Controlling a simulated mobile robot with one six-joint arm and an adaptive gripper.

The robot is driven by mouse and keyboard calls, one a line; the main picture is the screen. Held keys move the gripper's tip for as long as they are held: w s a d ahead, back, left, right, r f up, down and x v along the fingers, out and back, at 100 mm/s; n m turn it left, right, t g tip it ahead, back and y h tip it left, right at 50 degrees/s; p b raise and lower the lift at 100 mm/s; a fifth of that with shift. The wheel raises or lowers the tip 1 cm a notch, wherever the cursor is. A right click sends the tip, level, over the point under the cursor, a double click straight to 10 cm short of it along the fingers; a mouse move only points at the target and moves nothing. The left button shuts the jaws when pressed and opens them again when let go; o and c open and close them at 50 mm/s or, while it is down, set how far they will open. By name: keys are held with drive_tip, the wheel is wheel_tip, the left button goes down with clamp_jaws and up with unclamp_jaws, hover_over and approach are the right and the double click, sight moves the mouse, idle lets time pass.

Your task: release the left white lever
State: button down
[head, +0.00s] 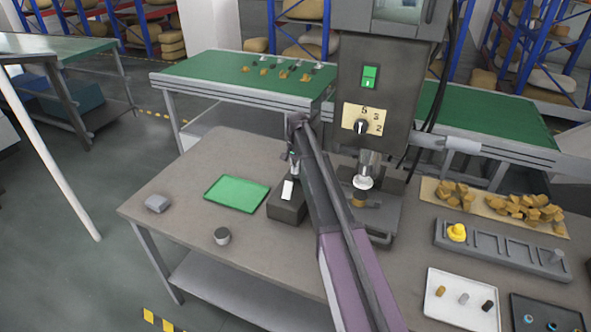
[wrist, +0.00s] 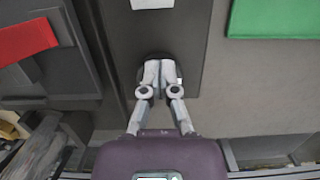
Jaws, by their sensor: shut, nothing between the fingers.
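A white lever (head: 288,190) sits on the front of a dark block (head: 286,209) on the table, left of the machine. In the wrist view, a white patch, probably this lever (wrist: 152,4), is cut off by the top edge. My gripper (head: 293,168) is just behind and above the lever in the head view, partly hidden by my arm. In the wrist view my gripper (wrist: 158,72) is shut and empty, its fingertips together over a dark round part on the block (wrist: 190,35). I cannot tell whether they touch it. No second white lever is visible.
A green tray (head: 237,194) lies left of the block, with a grey cup (head: 222,236) and grey piece (head: 158,203) nearby. The machine (head: 376,100) stands close on the right. A slotted rack (head: 500,250) and small-parts trays are further right. The table's front left is mostly clear.

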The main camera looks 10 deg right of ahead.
sight(294, 187)
drive_tip(key=shift+s+a+f+b, duration=0.1)
drive_tip(key=shift+s+f+b, duration=0.05)
drive_tip(key=shift+f+b, duration=0.85)
drive_tip(key=shift+s+a+f+b, duration=0.1)
drive_tip(key=shift+f+b, duration=0.7)
drive_tip(key=shift+f, duration=0.25)
drive_tip(key=shift+s+a+r+p, duration=0.6)
drive_tip(key=shift+s+r+p, duration=0.2)
drive_tip(key=shift+s, duration=0.15)
drive_tip(key=shift+s+a+r, duration=0.25)
drive_tip(key=shift+s+a, duration=0.2)
drive_tip(key=shift+s, duration=0.05)
